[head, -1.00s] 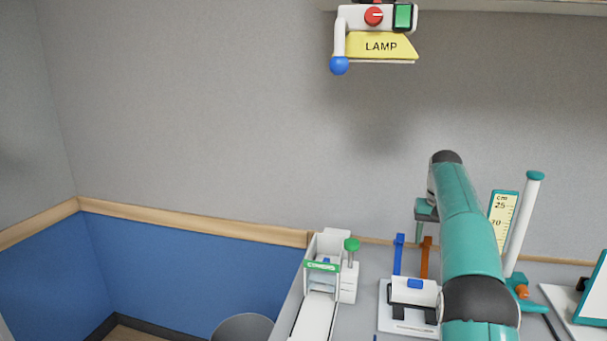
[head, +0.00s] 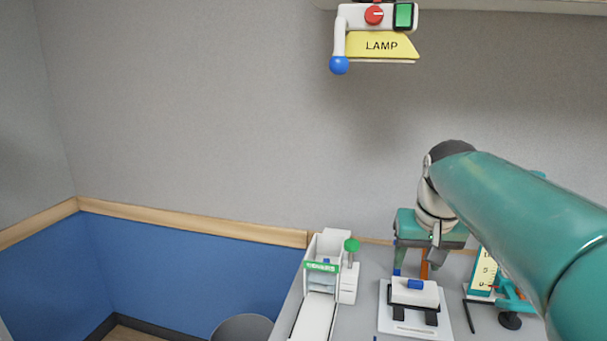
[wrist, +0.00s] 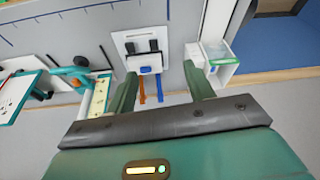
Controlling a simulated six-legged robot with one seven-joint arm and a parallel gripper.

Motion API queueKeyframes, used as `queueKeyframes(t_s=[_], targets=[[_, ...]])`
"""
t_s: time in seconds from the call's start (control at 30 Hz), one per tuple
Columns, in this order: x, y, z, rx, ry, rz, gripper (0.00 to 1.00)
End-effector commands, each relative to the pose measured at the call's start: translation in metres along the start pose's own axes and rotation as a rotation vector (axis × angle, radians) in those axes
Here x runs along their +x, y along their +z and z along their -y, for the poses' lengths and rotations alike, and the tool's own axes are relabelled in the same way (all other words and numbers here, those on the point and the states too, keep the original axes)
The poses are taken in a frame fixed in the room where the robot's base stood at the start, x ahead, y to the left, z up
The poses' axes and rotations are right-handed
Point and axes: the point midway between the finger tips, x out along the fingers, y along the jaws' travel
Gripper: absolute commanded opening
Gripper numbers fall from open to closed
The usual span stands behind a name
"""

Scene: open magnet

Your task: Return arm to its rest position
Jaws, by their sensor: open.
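My teal arm reaches in from the right of the head view and bends down at its dark joint. My gripper (head: 418,268) hangs behind the white block device on the bench, its fingers partly hidden. In the wrist view my gripper (wrist: 160,92) shows two green fingers spread wide apart, with nothing held between them. The white device with a blue knob (head: 413,292) sits on its white plate in front of the gripper. It also shows beyond the fingertips in the wrist view (wrist: 143,62).
A white dispenser with a green knob (head: 326,265) stands left on the bench. A scale stand (head: 487,275) with a teal base is at right. A grey bin (head: 243,328) stands below left. The wall space at left is clear.

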Motion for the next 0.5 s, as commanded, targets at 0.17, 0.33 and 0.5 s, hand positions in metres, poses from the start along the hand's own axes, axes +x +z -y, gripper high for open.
queueKeyframes(t_s=[0.17,0.33,0.5], targets=[[-0.004,0.069,0.015,-0.034,-0.009,-0.057,0.53],[0.007,0.132,0.024,-0.067,-0.015,-0.109,0.53],[0.026,0.187,0.029,-0.094,-0.020,-0.154,0.53]])
